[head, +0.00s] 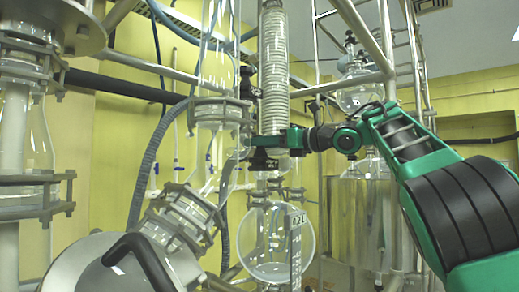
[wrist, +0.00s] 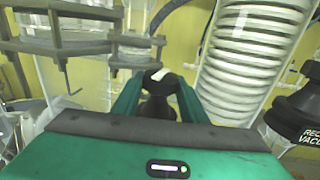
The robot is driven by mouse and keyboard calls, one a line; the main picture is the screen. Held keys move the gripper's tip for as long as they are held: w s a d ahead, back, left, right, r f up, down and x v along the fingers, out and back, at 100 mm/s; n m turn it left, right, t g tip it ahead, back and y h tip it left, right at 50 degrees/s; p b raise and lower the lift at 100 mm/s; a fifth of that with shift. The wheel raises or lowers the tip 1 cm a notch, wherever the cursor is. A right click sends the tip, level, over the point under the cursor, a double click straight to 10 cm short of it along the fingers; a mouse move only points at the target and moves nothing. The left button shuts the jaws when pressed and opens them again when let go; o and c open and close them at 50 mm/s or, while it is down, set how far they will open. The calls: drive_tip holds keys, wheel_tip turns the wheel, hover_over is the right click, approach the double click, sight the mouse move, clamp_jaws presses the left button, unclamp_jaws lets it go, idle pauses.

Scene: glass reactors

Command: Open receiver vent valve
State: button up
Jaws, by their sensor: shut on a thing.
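My gripper (wrist: 157,82) is shut on a black valve knob (wrist: 156,104), with one green finger on each side of it. The knob has a small white mark on its top. No label on this knob is readable, so I cannot tell its name or how far it is turned. In the head view my gripper (head: 256,147) reaches in from the right, in front of the glass column, and hides most of the knob. A second black knob (wrist: 298,112) stands to the right in the wrist view, apart from my fingers, with a partly cut-off label reading "REC… VACU…".
A coiled glass condenser (head: 273,70) rises close behind my gripper. Clamped glass flanges (head: 220,112) stand to its left. A round glass vessel (head: 278,243) hangs below. A steel vessel (head: 355,225) and metal frame tubes stand at the right.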

drive_tip(key=shift+w+d+r+n+g+y, duration=0.15)
drive_tip(key=shift+n+g+y, duration=0.1)
drive_tip(key=shift+n+g, duration=0.25)
drive_tip(key=shift+w+d+n+g+y, duration=0.15)
drive_tip(key=shift+n+g+y, duration=0.15)
drive_tip(key=shift+g, duration=0.3)
drive_tip(key=o, duration=0.8)
drive_tip(key=shift+s, duration=0.1)
drive_tip(key=shift+v, duration=5.4)
drive_tip(key=shift+o, duration=0.7)
